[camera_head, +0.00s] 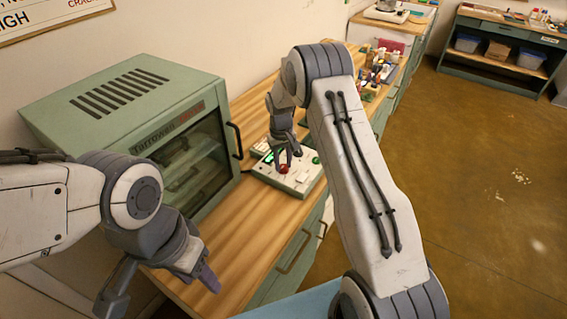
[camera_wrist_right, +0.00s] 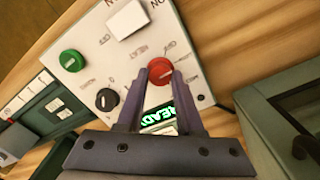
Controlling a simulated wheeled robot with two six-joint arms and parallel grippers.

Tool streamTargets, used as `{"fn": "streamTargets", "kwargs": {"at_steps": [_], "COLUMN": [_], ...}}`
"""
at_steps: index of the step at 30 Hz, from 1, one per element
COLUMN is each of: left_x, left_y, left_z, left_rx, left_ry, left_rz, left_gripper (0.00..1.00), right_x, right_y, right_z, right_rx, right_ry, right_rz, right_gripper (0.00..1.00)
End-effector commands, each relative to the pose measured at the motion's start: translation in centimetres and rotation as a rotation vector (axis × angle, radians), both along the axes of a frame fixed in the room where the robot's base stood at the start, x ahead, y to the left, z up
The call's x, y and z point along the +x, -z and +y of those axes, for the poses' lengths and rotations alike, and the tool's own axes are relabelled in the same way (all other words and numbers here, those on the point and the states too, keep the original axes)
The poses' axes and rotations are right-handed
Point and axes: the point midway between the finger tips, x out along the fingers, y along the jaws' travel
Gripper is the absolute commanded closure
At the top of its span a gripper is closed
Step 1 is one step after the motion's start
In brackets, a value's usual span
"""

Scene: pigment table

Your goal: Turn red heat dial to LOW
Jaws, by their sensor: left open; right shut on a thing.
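The red heat dial (camera_wrist_right: 160,68) is on a white control panel (camera_wrist_right: 206,92); in the head view the dial (camera_head: 284,169) shows just below my right gripper (camera_head: 285,160). In the right wrist view, the two fingertips of my right gripper (camera_wrist_right: 160,76) are at either side of the dial, shut on it. The small print around the dial is tilted and too blurred to read surely, so its setting cannot be told. My left gripper (camera_head: 160,286) is open and empty, low at the left in the head view, away from the panel.
The panel also carries a green knob (camera_wrist_right: 72,60), a black knob (camera_wrist_right: 106,99), a white switch (camera_wrist_right: 127,20) and a lit green display (camera_wrist_right: 158,115). A green oven-like cabinet (camera_head: 120,90) stands left of the panel. Small bottles (camera_head: 378,68) stand farther back on the wooden counter (camera_head: 225,240).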

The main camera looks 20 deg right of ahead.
Motion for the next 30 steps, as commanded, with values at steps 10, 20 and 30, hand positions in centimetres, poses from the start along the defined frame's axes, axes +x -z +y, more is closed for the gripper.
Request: {"fn": "streamTargets", "kwargs": {"at_steps": [10, 20, 30], "left_x": [0.0, 0.0, 0.0], "left_y": [0.0, 0.0, 0.7], "left_z": [0.0, 0.0, 0.0], "left_rx": [0.000, 0.000, 0.000], "left_ry": [0.000, 0.000, 0.000], "left_rz": [0.000, 0.000, 0.000], "left_gripper": [0.50, 0.50, 0.50], "right_x": [0.3, 0.2, 0.2], "right_y": [-0.2, -0.1, -1.8], "right_z": [0.0, 0.0, 0.1], "right_rx": [-0.001, 0.000, 0.000], "right_ry": [0.009, 0.008, 0.008], "right_rz": [-0.009, -0.006, -0.008], "right_gripper": [1.00, 0.35, 0.35]}}
